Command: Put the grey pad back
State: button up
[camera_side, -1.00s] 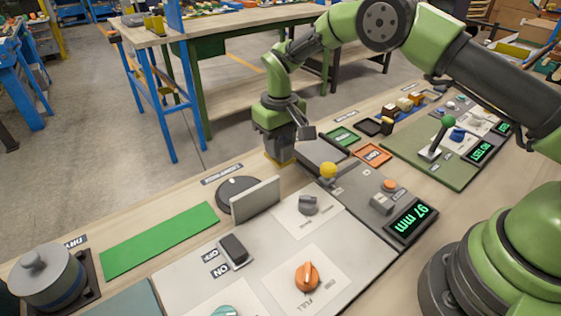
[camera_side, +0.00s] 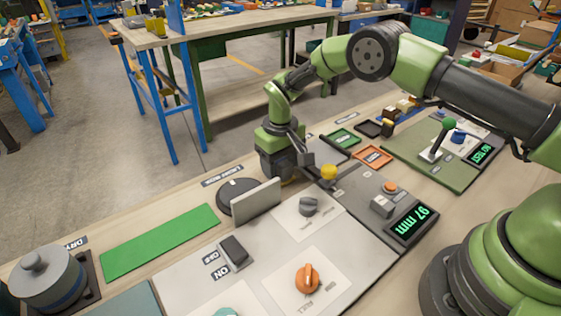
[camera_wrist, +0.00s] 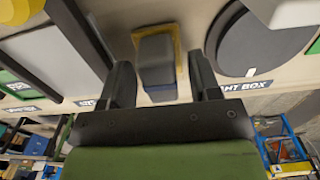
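A grey block with a bluish lower part (camera_wrist: 155,52), which I take for the grey pad, shows in the wrist view against a yellow-edged spot (camera_wrist: 136,38). My gripper (camera_wrist: 161,62) has its two dark fingers apart, one on each side of the block. A gap shows at the right finger; at the left finger I cannot tell whether they touch.
The black disc (camera_side: 234,196) and upright grey plate (camera_side: 256,201) stand close on the left. A yellow knob (camera_side: 329,172) is close on the right. Orange (camera_side: 374,156) and green (camera_side: 345,138) trays lie behind it. A green strip (camera_side: 160,242) lies further left.

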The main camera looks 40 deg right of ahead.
notch_tip(320, 180, up, 13)
notch_tip(320, 180, up, 7)
jog(key=t, duration=0.1)
send_over(281, 160)
jog(key=s, duration=0.3)
jog(key=s+d+r+m+t+y, duration=0.1)
jog(key=s+d+r+m+t, duration=0.1)
jog(key=s+r, duration=0.6)
jog(key=s+d+r+m+t+y, duration=0.1)
jog(key=s+t, duration=0.3)
jog(key=s, duration=1.2)
jog(key=shift+s+r+m, duration=0.25)
jog(key=shift+s+m, duration=0.15)
jog(key=shift+m, duration=0.1)
